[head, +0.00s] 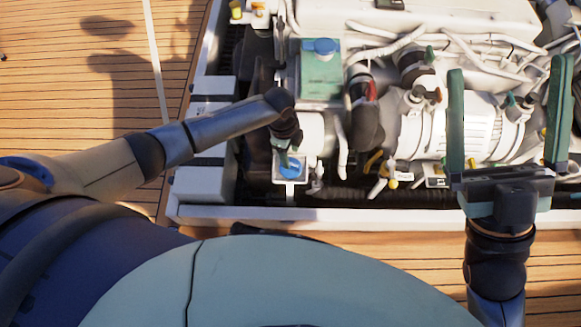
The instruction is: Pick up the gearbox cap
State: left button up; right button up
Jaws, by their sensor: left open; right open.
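Two round blue caps show in the head view. One blue cap (290,170) sits low at the front left of the engine on a white square part, right below my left gripper (284,157). The other blue cap (324,46) sits on top of a green box further back. Nothing marks which is the gearbox cap. My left gripper points down and is open; its fingers look small and partly hidden by the wrist. I cannot tell whether they touch the lower cap. My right gripper (507,125) is open and empty, its two green fingers wide apart over the engine's right part.
The white engine (470,130) with hoses and cables fills the hatch. The green box (320,80) stands behind my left gripper. The white hatch rim (255,215) runs along the front and left. The wooden deck (60,90) is clear at left.

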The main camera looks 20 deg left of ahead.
aim_at(295, 169)
pick_arm(q)
notch_tip(295, 169, down, 5)
jog(key=b, duration=0.2)
jog(key=shift+s+r+b, duration=0.1)
jog(key=shift+b, duration=0.2)
jog(key=shift+r, duration=0.1)
jog(key=shift+c, duration=0.4)
grip_shut()
